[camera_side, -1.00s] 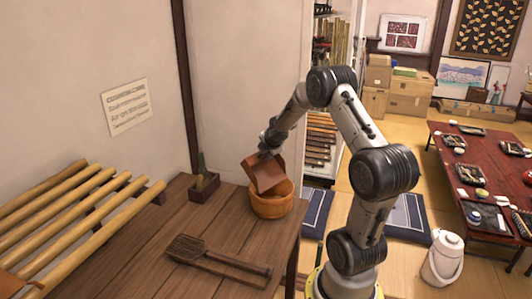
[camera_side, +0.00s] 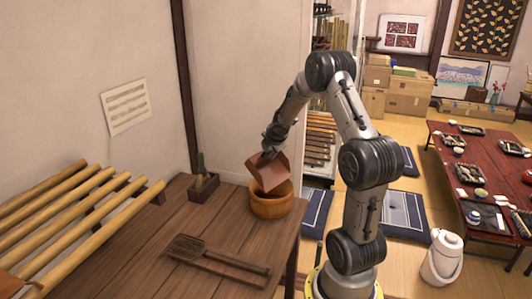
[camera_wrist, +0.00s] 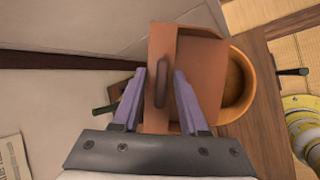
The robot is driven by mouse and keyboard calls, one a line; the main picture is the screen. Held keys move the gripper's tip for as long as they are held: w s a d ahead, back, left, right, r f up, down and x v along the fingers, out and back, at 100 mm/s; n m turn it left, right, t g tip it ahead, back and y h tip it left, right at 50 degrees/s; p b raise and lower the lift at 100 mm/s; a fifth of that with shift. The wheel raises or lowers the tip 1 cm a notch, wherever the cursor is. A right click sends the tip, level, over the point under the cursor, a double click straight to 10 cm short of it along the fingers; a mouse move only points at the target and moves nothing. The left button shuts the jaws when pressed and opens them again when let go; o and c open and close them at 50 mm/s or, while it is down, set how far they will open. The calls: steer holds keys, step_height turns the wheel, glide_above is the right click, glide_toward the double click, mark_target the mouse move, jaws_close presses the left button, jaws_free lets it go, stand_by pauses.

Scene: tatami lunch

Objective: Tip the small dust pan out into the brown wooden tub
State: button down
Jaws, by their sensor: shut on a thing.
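The small dust pan (camera_side: 269,174) is reddish brown and boxy. My gripper (camera_side: 270,150) is shut on it and holds it tilted above the brown wooden tub (camera_side: 271,208). In the wrist view the gripper's two purple fingers (camera_wrist: 158,98) stand on either side of the pan's dark handle, and the pan (camera_wrist: 195,80) covers much of the tub (camera_wrist: 240,85). The tub is round and stands near the table's back right corner. The pan's contents and the tub's inside bottom are hidden; I cannot tell whether anything has fallen out.
The wooden table (camera_side: 150,250) holds a slatted brown paddle (camera_side: 215,255) in front of the tub. A small dark box with a green item (camera_side: 203,187) stands left of the tub. A rack of bamboo poles (camera_side: 75,220) fills the left. The wall is close behind.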

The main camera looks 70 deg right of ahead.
steer(key=shift+s+d+r+g, duration=0.15)
steer(key=shift+d+r, duration=0.15)
steer(key=shift+r, duration=0.3)
steer(key=shift+s+d+r+g, duration=0.15)
steer(key=shift+d+r, duration=0.15)
steer(key=shift+r, duration=0.25)
steer(key=shift+w+a+r+g+y, duration=0.1)
steer(key=shift+w+r+g+y, duration=0.15)
steer(key=shift+w, duration=0.2)
steer(key=shift+w+r+g+y, duration=0.1)
steer(key=shift+w+r+g, duration=0.05)
steer(key=shift+w+r, duration=0.25)
steer(key=shift+w+a+f+g, duration=0.1)
steer(key=shift+w+g, duration=0.05)
steer(key=shift+w, duration=0.45)
steer(key=shift+w+a+f+g, duration=0.1)
steer(key=shift+w+g, duration=0.05)
steer(key=shift+w, duration=0.7)
steer(key=shift+w+f, duration=0.1)
steer(key=shift+f, duration=0.2)
steer(key=shift+w+d+r+n+g+y, duration=0.15)
steer(key=shift+w+d+n+g+y, duration=0.15)
steer(key=shift+w+g+y, duration=0.6)
steer(key=shift+w+d+r+n+g+y, duration=0.2)
steer(key=shift+w+d+g, duration=0.3)
steer(key=shift+g, duration=0.8)
steer(key=shift+w+a, duration=0.1)
